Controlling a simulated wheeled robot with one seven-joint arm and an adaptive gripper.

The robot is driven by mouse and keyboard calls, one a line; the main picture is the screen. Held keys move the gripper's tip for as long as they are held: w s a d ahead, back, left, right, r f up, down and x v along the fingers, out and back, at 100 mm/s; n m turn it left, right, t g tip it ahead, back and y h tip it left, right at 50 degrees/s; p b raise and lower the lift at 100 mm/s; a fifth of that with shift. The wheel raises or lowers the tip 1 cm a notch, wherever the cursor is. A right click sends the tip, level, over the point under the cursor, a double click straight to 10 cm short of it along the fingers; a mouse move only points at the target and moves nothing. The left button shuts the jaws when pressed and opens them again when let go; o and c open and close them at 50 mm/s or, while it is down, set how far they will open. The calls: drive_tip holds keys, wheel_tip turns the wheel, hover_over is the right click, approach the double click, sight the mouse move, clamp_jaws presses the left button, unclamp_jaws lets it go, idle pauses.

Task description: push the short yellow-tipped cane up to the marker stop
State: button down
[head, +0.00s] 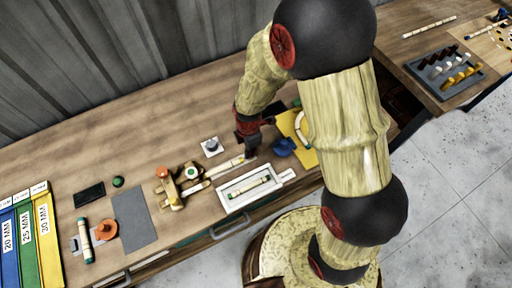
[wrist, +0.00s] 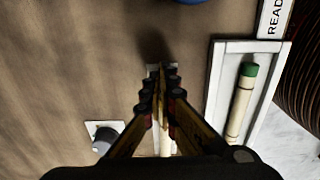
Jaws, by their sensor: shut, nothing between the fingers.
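My gripper (head: 247,151) points down over the bench, and its fingers are shut with nothing between them. In the wrist view its fingertips (wrist: 163,72) are together in the middle. A short pale cane (head: 230,167) lies on the bench, running from beside the fingertips down-left towards a wooden jig (head: 178,187). In the wrist view part of a pale cane (wrist: 165,143) shows between and under the fingers, which hide most of it. I cannot make out a yellow tip or tell whether the fingers touch the cane. I cannot clearly identify the marker stop.
A white tray (head: 225,203) holding a green-ended cane (wrist: 240,100) is right of the fingers in the wrist view. A white plate with a grey knob (wrist: 103,138) is on the other side. A blue object (head: 285,147) stands close by. The bench back-left is clear.

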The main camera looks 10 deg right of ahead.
sight(224, 165)
drive_tip(key=shift+a, duration=0.25)
drive_tip(key=s+a, duration=0.1)
drive_tip(key=a, duration=0.2)
drive_tip(key=s+a, duration=0.1)
drive_tip(key=a, duration=0.2)
drive_tip(key=s+a+p, duration=0.1)
drive_tip(key=a, duration=0.2)
drive_tip(key=shift+a, duration=0.4)
drive_tip(key=shift+w, duration=0.1)
